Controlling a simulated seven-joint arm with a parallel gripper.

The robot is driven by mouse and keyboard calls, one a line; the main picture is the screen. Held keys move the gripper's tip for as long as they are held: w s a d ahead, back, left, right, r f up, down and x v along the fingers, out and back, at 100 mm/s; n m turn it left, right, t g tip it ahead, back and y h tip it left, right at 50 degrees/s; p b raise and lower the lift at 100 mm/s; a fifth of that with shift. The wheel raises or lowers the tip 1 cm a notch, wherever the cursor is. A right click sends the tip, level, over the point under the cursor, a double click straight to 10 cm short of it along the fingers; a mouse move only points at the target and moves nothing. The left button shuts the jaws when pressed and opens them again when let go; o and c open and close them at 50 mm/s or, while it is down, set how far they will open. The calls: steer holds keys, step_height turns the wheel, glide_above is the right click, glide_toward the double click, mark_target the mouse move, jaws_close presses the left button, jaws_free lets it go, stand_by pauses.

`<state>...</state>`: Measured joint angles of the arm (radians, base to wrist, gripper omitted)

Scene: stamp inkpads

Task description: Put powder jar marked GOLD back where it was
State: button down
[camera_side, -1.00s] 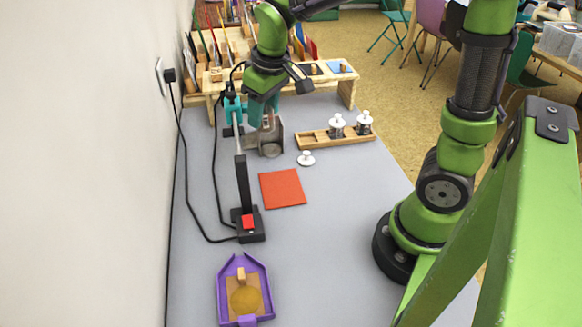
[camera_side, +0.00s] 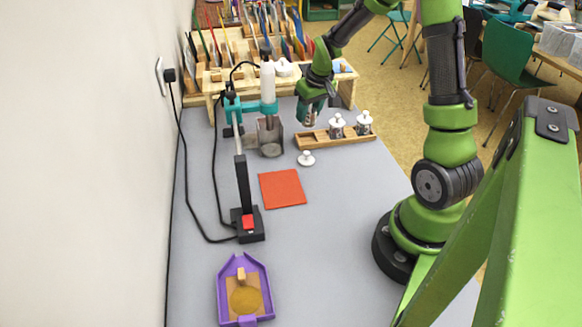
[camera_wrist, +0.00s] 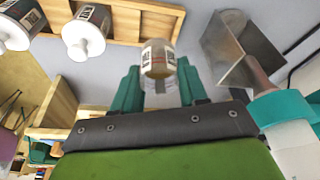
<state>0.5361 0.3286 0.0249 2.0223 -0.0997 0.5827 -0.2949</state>
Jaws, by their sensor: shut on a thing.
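My gripper (camera_side: 309,117) is near the left end of the wooden rack (camera_side: 350,138), at the back of the grey table. In the wrist view my gripper (camera_wrist: 158,80) is shut on a small clear jar (camera_wrist: 158,58) with a pale gold band and a printed label too small to read. The held jar appears above and slightly behind the rack's bare left end, which also shows in the wrist view (camera_wrist: 148,15). Two jars with white knobbed lids stand in the rack, a middle one (camera_side: 337,126) and a right one (camera_side: 364,123).
A loose white lid (camera_side: 306,158) lies in front of the rack. A grey metal scoop-shaped holder (camera_side: 270,137) and a white-and-teal tool on a stand (camera_side: 268,85) are left of my gripper. A red mat (camera_side: 283,188) and purple tray (camera_side: 262,271) lie nearer. The table's middle right is clear.

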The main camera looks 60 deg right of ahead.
mark_target(308, 127)
steer(key=shift+f, duration=2.8)
steer(key=shift+f, duration=0.15)
steer(key=c, duration=0.6)
jaws_free()
steer(key=v, duration=1.2)
steer(key=s+a+r+t+y, duration=0.1)
steer(key=s+a+r, duration=0.2)
steer(key=a, duration=0.4)
steer(key=s+a+r+t+y, duration=0.1)
steer(key=s+a+r, duration=0.3)
steer(key=a, duration=0.3)
steer(key=s+a+r+t+y, duration=0.1)
steer(key=s+a+r+t, duration=0.1)
steer(key=a, duration=0.6)
steer(key=shift+s+r+n, duration=0.3)
steer(key=shift+s+r, duration=0.4)
steer(key=shift+r, duration=0.2)
